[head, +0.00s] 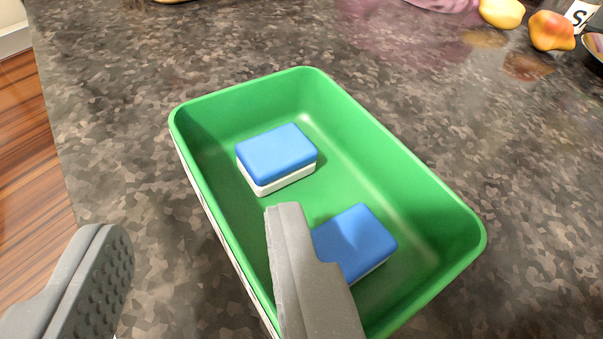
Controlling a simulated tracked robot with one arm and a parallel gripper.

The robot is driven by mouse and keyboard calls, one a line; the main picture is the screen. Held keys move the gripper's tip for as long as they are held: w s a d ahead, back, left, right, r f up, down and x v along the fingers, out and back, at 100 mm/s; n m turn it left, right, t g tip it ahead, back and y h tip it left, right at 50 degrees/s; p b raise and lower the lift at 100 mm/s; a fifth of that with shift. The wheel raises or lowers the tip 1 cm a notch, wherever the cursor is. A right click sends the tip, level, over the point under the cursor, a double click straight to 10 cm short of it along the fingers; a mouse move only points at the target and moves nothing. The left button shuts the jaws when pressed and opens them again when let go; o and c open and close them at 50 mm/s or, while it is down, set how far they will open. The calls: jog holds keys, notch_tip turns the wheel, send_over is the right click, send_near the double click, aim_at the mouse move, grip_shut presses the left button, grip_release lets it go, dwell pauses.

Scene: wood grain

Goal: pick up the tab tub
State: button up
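The tab tub (412,179) is a green, open-topped rectangular tub with a pale outer side, standing on the counter. Two blue-and-white tabs lie inside it: one tab (277,155) toward the far left and another tab (355,242) nearer, partly hidden by a finger. My gripper (195,235) is open, its grey fingers wide apart. The left finger is outside the tub over the counter; the right finger is over or inside the tub. The tub's near-left wall runs between them. I cannot tell whether either finger touches it. The tub's near end is partly hidden.
The dark speckled counter (110,150) is clear around the tub. Its left edge drops to a wooden floor (30,170). At the far right are a yellow fruit (502,12), an orange-yellow fruit (551,31), a card with a letter (581,14) and part of a bowl.

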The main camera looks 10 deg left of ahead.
aim_at(205, 189)
jog(key=shift+x, duration=1.55)
grip_shut()
jog(key=shift+r, duration=0.1)
jog(key=shift+r, duration=1.5)
jog(key=shift+s+r+p, duration=0.1)
jog(key=shift+r+p, duration=0.2)
jog(key=s+a+b, duration=0.1)
jog(key=s+a, duration=0.1)
jog(key=s, duration=1.1)
jog(key=shift+s+r+b, duration=0.2)
jog(key=shift+r+b, duration=0.2)
jog(key=shift+r, duration=0.05)
jog(key=shift+s+a+b, duration=0.3)
jog(key=shift+s+b, duration=0.75)
jog(key=shift+b, duration=0.5)
